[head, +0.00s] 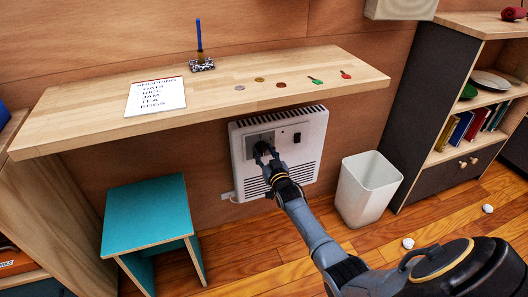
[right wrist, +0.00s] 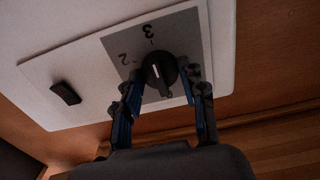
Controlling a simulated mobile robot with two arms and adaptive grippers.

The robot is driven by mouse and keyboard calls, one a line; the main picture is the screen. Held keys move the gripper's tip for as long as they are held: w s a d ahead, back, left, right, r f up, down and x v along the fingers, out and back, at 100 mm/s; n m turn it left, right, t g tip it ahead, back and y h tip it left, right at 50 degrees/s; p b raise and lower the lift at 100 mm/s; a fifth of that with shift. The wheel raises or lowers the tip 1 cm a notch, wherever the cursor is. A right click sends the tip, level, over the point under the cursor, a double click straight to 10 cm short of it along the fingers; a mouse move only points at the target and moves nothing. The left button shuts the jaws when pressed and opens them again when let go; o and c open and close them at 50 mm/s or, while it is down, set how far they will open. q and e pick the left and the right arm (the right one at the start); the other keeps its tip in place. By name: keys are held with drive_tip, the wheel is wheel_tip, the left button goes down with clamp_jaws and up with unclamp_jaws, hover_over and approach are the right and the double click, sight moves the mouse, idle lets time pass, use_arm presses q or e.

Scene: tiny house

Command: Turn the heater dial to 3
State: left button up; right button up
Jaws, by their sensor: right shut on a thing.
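The white heater (head: 310,125) hangs on the wall under the wooden shelf. Its black dial (right wrist: 160,70) sits on a grey panel (right wrist: 185,45) marked with a 2 and a 3. In the right wrist view the dial's white line runs roughly toward the 3; I cannot tell if it lines up exactly. My right gripper (right wrist: 162,92) is shut on the dial, one finger on each side. In the head view my right gripper (head: 265,151) reaches the panel and mostly hides the dial. My left gripper is not in view.
A black switch (head: 297,137) is on the heater, right of the dial. The shelf (head: 215,95) juts out above. A teal stool (head: 148,215) stands at left and a white bin (head: 367,188) at right. Small crumpled white pieces (head: 408,242) lie on the floor.

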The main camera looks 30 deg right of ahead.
drive_tip(key=shift+f, duration=0.1)
idle(0.4)
drive_tip(key=o, duration=1.2)
drive_tip(key=shift+c, duration=0.2)
drive_tip(key=v, duration=1.2)
